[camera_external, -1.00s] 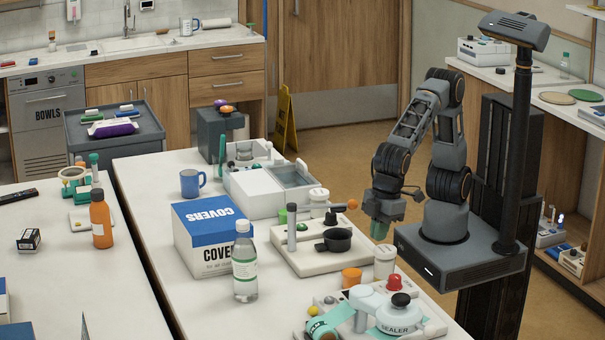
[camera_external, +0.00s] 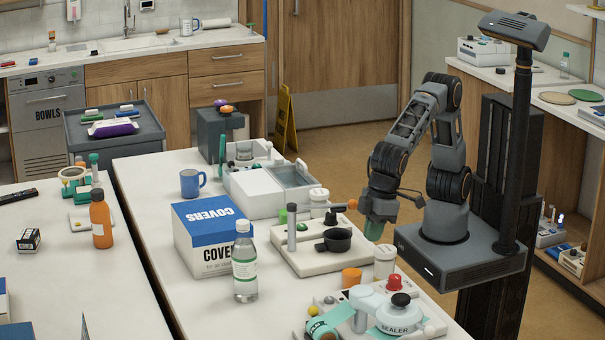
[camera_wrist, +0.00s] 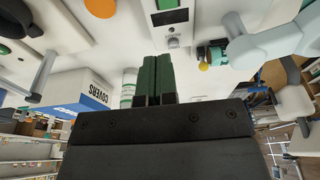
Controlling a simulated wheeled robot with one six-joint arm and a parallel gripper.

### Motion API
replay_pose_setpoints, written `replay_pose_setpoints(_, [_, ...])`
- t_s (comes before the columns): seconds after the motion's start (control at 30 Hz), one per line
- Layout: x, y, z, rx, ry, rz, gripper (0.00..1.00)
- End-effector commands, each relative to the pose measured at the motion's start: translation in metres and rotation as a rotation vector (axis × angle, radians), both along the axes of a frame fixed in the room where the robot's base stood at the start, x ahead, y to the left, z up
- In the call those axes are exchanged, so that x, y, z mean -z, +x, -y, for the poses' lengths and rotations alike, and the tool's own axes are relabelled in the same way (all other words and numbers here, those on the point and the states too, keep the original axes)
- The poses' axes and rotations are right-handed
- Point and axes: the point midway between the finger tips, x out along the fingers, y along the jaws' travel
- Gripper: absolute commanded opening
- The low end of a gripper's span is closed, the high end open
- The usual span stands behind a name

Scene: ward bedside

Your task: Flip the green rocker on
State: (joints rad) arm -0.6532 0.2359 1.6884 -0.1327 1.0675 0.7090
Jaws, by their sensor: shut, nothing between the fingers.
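My gripper (camera_external: 374,229) hangs at the right of the worktop, above and beyond the white jar, with its green fingers pointing down. In the wrist view the fingers (camera_wrist: 158,78) are together, with nothing held between them. The sealer machine (camera_external: 402,318) stands at the front right of the worktop, apart from my gripper.
A pale board with a black pan (camera_external: 337,240) and a grey post lies left of my gripper. A white jar (camera_external: 385,263) and an orange-lidded jar (camera_external: 351,277) stand close below it. The COVERS box (camera_external: 206,245) and a clear bottle (camera_external: 244,268) are farther left.

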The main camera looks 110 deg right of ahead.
Motion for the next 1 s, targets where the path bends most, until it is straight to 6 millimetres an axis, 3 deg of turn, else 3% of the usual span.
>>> replay_pose_setpoints(0.5, [0.091, 0.017, 0.001, 0.001, -0.003, -0.004, 0.0])
replay_pose_setpoints(0.7, [0.112, 0.022, 0.0, 0.0, -0.001, -0.001, 0.0])
replay_pose_setpoints(1.0, [0.123, 0.024, 0.0, 0.0, 0.0, 0.001, 0.0])
